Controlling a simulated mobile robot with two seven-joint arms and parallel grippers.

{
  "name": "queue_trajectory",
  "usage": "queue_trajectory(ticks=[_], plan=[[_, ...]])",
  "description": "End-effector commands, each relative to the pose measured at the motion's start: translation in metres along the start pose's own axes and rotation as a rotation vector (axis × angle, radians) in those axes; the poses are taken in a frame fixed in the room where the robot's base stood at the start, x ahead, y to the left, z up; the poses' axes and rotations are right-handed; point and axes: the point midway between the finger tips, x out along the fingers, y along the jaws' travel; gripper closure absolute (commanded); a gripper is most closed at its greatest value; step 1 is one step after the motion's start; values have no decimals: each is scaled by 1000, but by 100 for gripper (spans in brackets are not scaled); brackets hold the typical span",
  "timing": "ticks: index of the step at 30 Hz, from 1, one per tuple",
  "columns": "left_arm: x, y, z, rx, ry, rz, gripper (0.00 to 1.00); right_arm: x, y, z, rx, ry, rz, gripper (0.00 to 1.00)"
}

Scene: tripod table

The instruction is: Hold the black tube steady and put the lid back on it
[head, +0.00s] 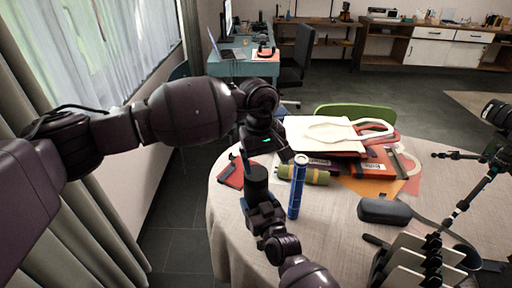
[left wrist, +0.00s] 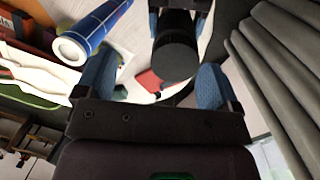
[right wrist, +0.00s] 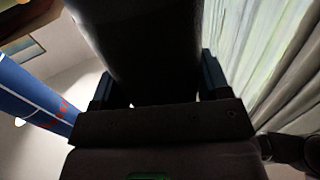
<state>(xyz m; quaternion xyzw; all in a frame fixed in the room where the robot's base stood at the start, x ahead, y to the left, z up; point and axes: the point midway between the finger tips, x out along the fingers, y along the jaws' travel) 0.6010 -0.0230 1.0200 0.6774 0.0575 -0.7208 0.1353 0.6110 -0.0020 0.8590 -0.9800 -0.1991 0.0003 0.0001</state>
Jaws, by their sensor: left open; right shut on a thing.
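The black tube (head: 256,180) stands roughly upright above the table in the head view. My right gripper (head: 263,208) is shut around its lower part. The right wrist view shows the tube (right wrist: 145,45) between the two fingers. My left gripper (head: 263,157) is open just above the tube's top end, pointing down at it. In the left wrist view the tube's dark round end (left wrist: 176,62) lies between the spread blue fingertips, apart from both. The lid is not distinguishable as a separate piece; I cannot tell whether that dark end is the lid or the tube's mouth.
A blue tube (head: 298,187) stands close beside my right gripper. A green roll (head: 316,177), books and a white bag (head: 320,130) lie behind it. A dark case (head: 385,211), a card rack (head: 425,262) and a tripod (head: 470,190) occupy the right. Bare cloth (head: 330,235) shows in front.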

Motion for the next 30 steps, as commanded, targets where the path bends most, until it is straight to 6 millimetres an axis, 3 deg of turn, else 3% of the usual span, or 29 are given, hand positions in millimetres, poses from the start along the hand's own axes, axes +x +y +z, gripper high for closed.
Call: queue_trajectory(ticks=[30], plan=[[-23,-4,-11,-1482,56,10,13,0,0,0,0,-1,0,97]])
